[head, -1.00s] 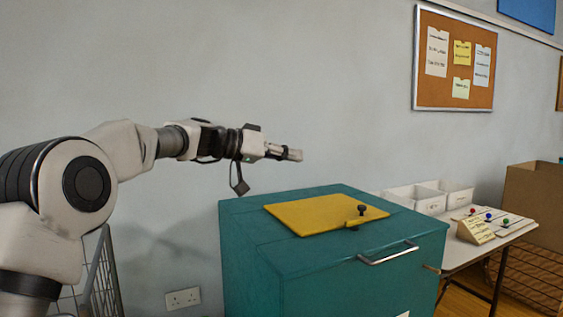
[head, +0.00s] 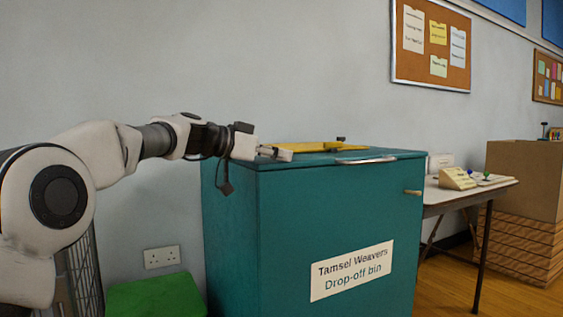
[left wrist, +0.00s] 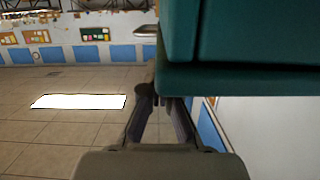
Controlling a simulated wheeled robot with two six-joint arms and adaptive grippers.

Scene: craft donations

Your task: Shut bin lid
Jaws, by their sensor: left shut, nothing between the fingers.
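The teal drop-off bin (head: 312,215) stands upright against the wall, with its label facing me. It also fills the upper right of the left wrist view (left wrist: 260,45). The yellow lid (head: 325,147) lies on the bin's top, seen almost edge-on, with a dark knob (head: 341,139) near its right end. I cannot tell if it sits fully flush. My left gripper (head: 288,154) is shut and empty at the bin's top front edge, left of the lid's middle; contact is unclear. Its fingers also show in the left wrist view (left wrist: 162,100). My right gripper is out of view.
A green object (head: 155,297) is low at the left.

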